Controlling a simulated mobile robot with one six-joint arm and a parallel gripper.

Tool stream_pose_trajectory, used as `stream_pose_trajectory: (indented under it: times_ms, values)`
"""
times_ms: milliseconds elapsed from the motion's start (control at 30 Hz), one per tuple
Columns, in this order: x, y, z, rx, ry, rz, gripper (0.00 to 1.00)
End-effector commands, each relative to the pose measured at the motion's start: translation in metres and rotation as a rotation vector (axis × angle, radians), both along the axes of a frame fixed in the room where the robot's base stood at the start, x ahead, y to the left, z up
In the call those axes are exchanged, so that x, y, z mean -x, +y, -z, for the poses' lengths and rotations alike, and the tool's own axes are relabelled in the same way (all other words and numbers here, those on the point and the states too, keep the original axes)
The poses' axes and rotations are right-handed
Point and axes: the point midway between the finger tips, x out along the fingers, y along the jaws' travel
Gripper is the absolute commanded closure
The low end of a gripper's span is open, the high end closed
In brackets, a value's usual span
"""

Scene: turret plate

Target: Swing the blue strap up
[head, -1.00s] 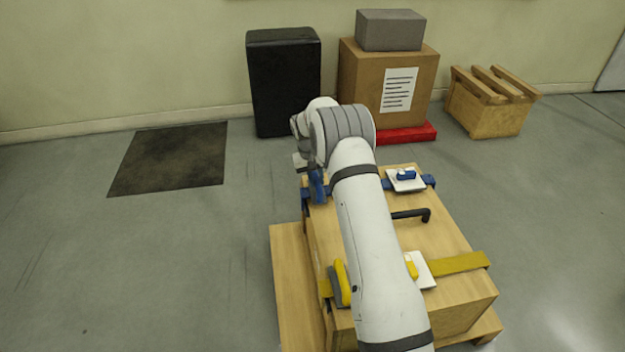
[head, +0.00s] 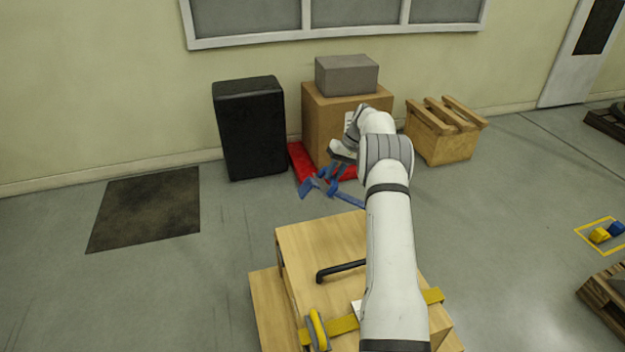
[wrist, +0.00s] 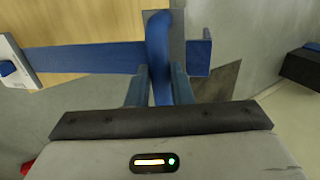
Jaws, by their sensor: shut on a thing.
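In the head view, my gripper (head: 327,184) is beyond the far edge of the wooden crate (head: 305,245), with blue parts at its jaws. The blue strap (head: 347,198) shows there as a slanting bar past the crate's far edge, partly behind my arm. In the wrist view, my gripper (wrist: 160,88) is shut on an upright blue piece of the strap (wrist: 158,50). The flat blue bar (wrist: 85,58) runs left to a white plate (wrist: 18,62) with a blue knob, and a short end shows on the right.
A yellow strap (head: 343,326) with a yellow lever (head: 317,328) crosses the crate's near part. A black handle (head: 340,269) stands on the crate. A black box (head: 250,128), a cardboard box (head: 320,120) on a red base and a slatted wooden box (head: 446,140) stand by the wall.

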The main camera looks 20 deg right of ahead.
Motion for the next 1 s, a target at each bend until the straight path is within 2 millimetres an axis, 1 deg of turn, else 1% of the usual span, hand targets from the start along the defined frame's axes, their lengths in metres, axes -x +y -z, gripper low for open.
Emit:
stream_pose_trajectory:
  times_ms: [33,133,300,500,600,733,1000]
  values:
    - [-0.001,-0.012,-0.013,-0.006,-0.005,0.005,1.0]
    - [-0.001,-0.029,-0.023,-0.013,-0.007,0.004,1.0]
    - [-0.002,-0.056,-0.038,-0.011,-0.007,0.005,1.0]
    - [-0.003,-0.082,-0.049,-0.011,-0.004,0.005,1.0]
    - [-0.002,-0.091,-0.052,-0.011,-0.004,0.005,1.0]
    - [0.001,-0.099,-0.055,-0.009,-0.002,0.005,1.0]
    - [0.009,-0.106,-0.054,-0.008,0.005,0.004,1.0]
